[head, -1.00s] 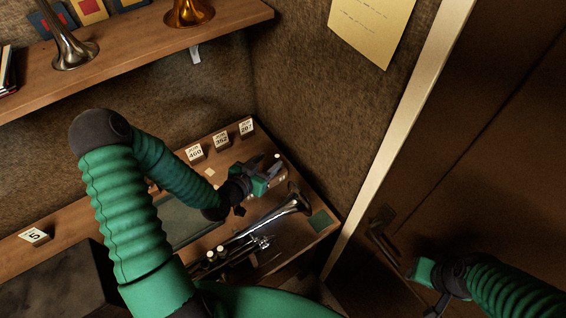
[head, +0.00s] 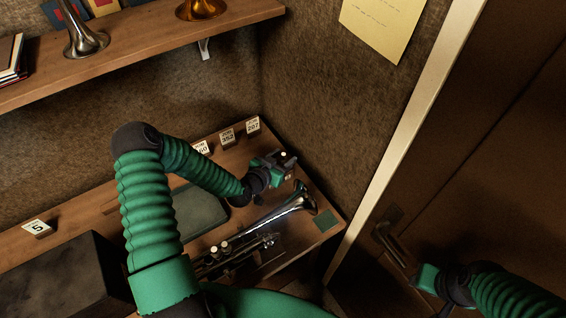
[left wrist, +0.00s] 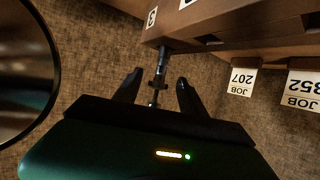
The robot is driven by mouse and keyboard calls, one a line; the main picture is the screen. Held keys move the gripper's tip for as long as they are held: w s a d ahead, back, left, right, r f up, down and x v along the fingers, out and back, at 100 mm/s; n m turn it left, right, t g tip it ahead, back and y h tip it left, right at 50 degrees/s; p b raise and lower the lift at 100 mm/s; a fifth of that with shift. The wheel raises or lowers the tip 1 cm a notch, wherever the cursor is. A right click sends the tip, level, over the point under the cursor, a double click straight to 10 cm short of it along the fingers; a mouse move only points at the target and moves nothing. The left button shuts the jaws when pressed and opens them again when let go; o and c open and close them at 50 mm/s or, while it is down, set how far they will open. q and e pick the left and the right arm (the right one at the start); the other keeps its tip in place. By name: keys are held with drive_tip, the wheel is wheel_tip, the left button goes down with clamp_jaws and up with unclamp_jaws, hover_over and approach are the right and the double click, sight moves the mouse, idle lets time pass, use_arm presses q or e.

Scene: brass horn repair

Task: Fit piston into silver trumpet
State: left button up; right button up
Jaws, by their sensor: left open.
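The silver trumpet (head: 285,207) lies on the wooden bench, its bell toward the back right and its valves (head: 219,248) toward the front left. The round bell also shows large at the left of the left wrist view (left wrist: 22,75). My left gripper (head: 284,163) is open above the back right of the bench, beyond the bell. In the left wrist view, a thin dark metal rod, seemingly the piston (left wrist: 160,72), stands between the spread fingers (left wrist: 158,92), close to a wooden block (left wrist: 225,22). My right gripper (head: 425,280) is at the lower right; its jaws are unclear.
Job tags (head: 227,137) stand along the bench's back. A green mat (head: 200,216) and a dark box (head: 60,275) lie left of the trumpet. A shelf (head: 130,42) with horns hangs above. A door with a handle (head: 392,245) is at right.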

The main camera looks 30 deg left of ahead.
use_arm(q)
drive_tip(key=shift+d, duration=0.1)
drive_tip(key=shift+c, duration=0.9)
drive_tip(key=c, duration=0.7)
clamp_jaws()
